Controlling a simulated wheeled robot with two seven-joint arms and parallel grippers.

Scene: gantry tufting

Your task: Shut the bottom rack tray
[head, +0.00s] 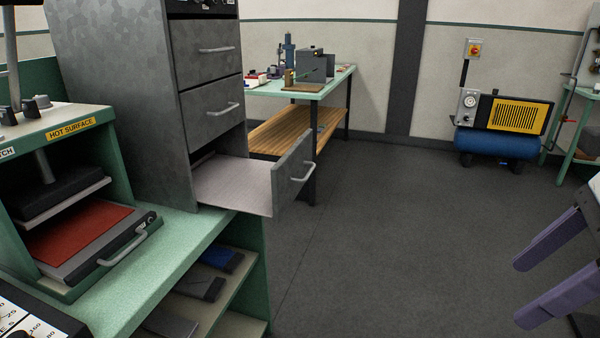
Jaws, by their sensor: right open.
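The grey metal rack (120,90) stands on the green bench at the left. Its bottom tray (235,186) is pulled out to the right, and its pale inside looks empty. The tray's front panel (293,176) carries a bar handle (303,171) facing right. The two trays above it are closed. My right gripper (535,278) is at the lower right edge, its two purple fingers spread apart with nothing between them. It is well to the right of the tray and touches nothing. My left gripper is not in view.
A press with a red pad (80,238) and a "HOT SURFACE" label sits on the green bench (180,250) at the left. A worktable (330,82) with tools stands behind the tray. A blue compressor (497,142) is at the back right. The floor (400,230) between tray and gripper is clear.

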